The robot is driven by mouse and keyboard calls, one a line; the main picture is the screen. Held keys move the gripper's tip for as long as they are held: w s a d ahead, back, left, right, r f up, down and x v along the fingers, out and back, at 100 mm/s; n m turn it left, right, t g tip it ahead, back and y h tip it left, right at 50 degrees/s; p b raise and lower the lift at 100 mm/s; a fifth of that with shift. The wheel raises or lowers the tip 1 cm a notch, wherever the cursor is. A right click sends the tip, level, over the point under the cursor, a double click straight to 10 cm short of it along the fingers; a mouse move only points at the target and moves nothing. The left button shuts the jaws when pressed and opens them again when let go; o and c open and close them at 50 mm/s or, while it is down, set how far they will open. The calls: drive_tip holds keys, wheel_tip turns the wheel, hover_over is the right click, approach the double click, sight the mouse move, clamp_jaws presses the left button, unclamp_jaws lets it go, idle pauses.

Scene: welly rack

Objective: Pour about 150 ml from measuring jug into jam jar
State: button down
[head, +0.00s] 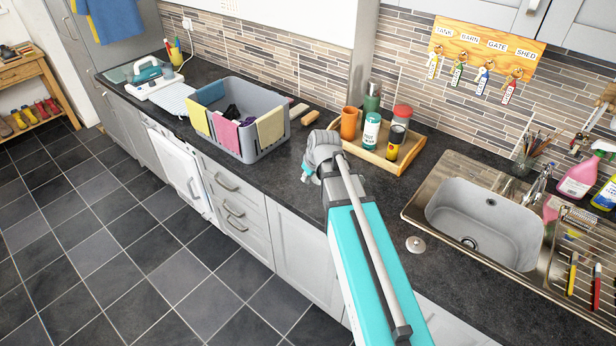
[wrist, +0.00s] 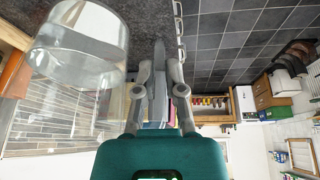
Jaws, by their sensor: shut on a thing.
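A large clear see-through vessel (wrist: 80,85), which looks like the measuring jug, fills the left of the wrist view beside my fingers. Its handle and any liquid level cannot be made out. In the head view my gripper (head: 318,155) is above the dark worktop, left of the wooden tray. The jug does not show clearly there, and my arm hides part of the worktop. I cannot pick out the jam jar with certainty.
A wooden tray (head: 372,157) with an orange mug (head: 349,123), bottles and tins stands behind and right of my gripper. A grey crate (head: 262,101) with cloths stands left. The sink (head: 485,222) is right. A small round disc (head: 415,244) lies on the worktop (head: 375,207).

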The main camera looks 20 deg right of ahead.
wheel_tip(320, 180, down, 6)
drive_tip(key=b, duration=0.6)
idle(0.8)
